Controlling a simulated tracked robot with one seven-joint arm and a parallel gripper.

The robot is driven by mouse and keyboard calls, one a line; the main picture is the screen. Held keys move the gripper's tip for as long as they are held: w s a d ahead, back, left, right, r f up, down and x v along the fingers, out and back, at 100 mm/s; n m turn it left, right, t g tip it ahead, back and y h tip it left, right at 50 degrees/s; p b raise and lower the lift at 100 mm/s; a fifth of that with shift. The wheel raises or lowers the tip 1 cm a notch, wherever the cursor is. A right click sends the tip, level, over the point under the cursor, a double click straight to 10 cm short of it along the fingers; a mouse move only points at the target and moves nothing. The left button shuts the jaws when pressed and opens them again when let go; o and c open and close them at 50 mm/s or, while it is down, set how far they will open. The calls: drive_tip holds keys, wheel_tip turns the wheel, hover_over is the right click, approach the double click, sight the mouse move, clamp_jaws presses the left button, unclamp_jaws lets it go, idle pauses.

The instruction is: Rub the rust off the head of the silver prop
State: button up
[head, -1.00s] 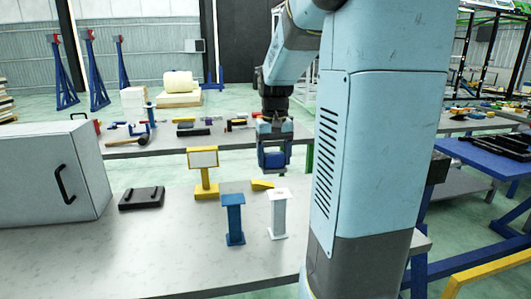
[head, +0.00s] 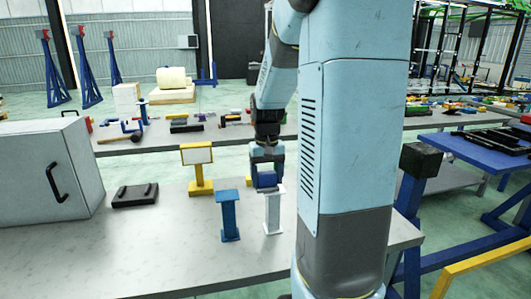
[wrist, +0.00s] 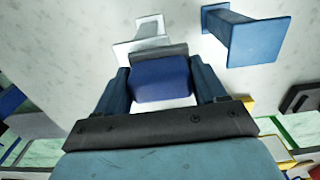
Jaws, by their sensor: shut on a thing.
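The silver prop (head: 272,214), a pale post with a flat head and foot, stands upright on the grey bench. My gripper (head: 267,172) is shut on a blue block (head: 267,181) right over the prop's head. In the wrist view the block (wrist: 160,80) sits between both fingers, with a dark grey layer on one side. It covers much of the silver prop's head; the prop's foot (wrist: 151,24) shows beyond. I cannot tell for sure whether block and head touch. No rust can be made out. A blue prop (head: 230,216) stands just left of the silver one.
A yellow stand with a pale panel (head: 197,156) is behind the blue prop. A black flat object (head: 135,196) and a large grey box (head: 40,172) with a handle are on the left. The bench front (head: 150,265) is clear. A second bench behind holds tools.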

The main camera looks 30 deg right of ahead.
sight(266, 173)
drive_tip(key=shift+s+d+f, duration=0.1)
drive_tip(key=shift+s+d, duration=0.05)
drive_tip(key=shift+d, duration=0.3)
drive_tip(key=shift+s+d+f, duration=0.1)
drive_tip(key=shift+s+d, duration=0.05)
drive_tip(key=shift+d, duration=0.25)
drive_tip(key=shift+d+r, duration=0.1)
drive_tip(key=shift+d, duration=0.25)
drive_tip(key=shift+c, duration=0.4)
drive_tip(key=shift+s+d+r, duration=0.1)
drive_tip(key=shift+s+d, duration=0.1)
drive_tip(key=shift+d, duration=0.45)
drive_tip(key=shift+s, duration=0.1)
drive_tip(key=shift+w+a, duration=0.3)
drive_tip(key=shift+a, duration=0.65)
drive_tip(key=shift+w+a, duration=0.3)
drive_tip(key=shift+a, duration=0.6)
drive_tip(key=shift+w+a, duration=0.15)
drive_tip(key=shift+a, duration=0.05)
wheel_tip(266, 173, up, 3)
drive_tip(key=shift+d+r, duration=0.15)
drive_tip(key=shift+r, duration=2.4)
drive_tip(key=shift+s+f, duration=0.15)
drive_tip(key=shift+s, duration=0.1)
